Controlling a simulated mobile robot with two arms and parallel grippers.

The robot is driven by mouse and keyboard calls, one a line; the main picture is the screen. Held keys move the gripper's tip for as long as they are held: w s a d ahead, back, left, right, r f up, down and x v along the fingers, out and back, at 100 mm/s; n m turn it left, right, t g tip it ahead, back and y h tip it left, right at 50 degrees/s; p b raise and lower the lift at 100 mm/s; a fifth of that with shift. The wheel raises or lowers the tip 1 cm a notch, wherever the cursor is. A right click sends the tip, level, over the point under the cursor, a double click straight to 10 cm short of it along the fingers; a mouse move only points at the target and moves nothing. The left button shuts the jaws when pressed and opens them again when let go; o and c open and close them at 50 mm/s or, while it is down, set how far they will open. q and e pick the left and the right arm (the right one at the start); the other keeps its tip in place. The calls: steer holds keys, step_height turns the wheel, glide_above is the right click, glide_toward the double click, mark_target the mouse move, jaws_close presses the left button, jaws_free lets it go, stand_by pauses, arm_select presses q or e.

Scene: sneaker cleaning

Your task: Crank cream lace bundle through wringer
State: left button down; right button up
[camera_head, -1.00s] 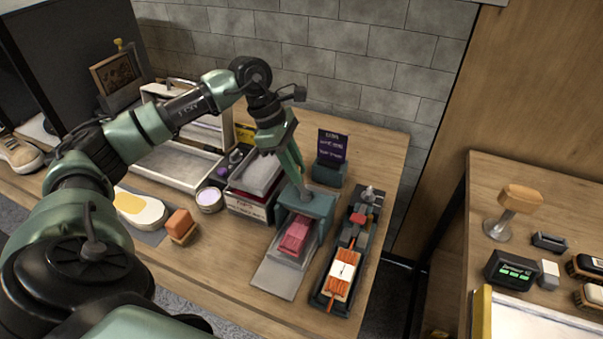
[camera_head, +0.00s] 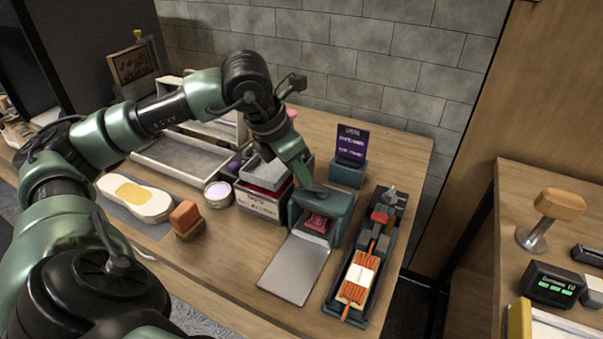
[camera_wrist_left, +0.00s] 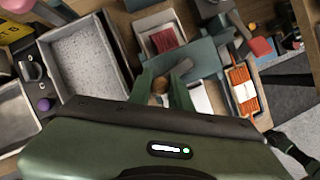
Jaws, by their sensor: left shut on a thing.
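The teal wringer (camera_head: 338,208) stands on the wooden table, its pale feed plate (camera_head: 297,268) bare in front. A pink-red bundle (camera_head: 317,221) shows inside its opening; I see no plainly cream bundle there. My left gripper (camera_head: 312,187) is at the wringer's upper left side. In the left wrist view, the gripper (camera_wrist_left: 161,88) is shut around a brown crank knob (camera_wrist_left: 159,86). The wringer body (camera_wrist_left: 205,58) is just beyond it. A ribbed red bundle (camera_wrist_left: 165,39) lies in a pale tray there; I cannot tell whether it is the same one. My right gripper is not in view.
A dark tray (camera_head: 340,308) with an orange bundle in a cream band (camera_head: 355,284) is close to the wringer's right. Grey and white bins (camera_head: 262,203) crowd its left. A sign (camera_head: 352,146) stands behind.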

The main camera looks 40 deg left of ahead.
arm_select(q)
steer(key=shift+s+d+n+y+b, duration=0.2)
steer(key=shift+s+n+y, duration=0.05)
steer(key=shift+n, duration=0.45)
steer(key=shift+s+d+n+y+b, duration=0.15)
steer(key=shift+s+n+y, duration=0.1)
steer(key=shift+n, duration=0.45)
steer(key=c, duration=1.3)
jaws_free()
steer(key=v, duration=0.7)
steer(key=shift+s+r, duration=0.2)
steer(key=shift+r, duration=0.15)
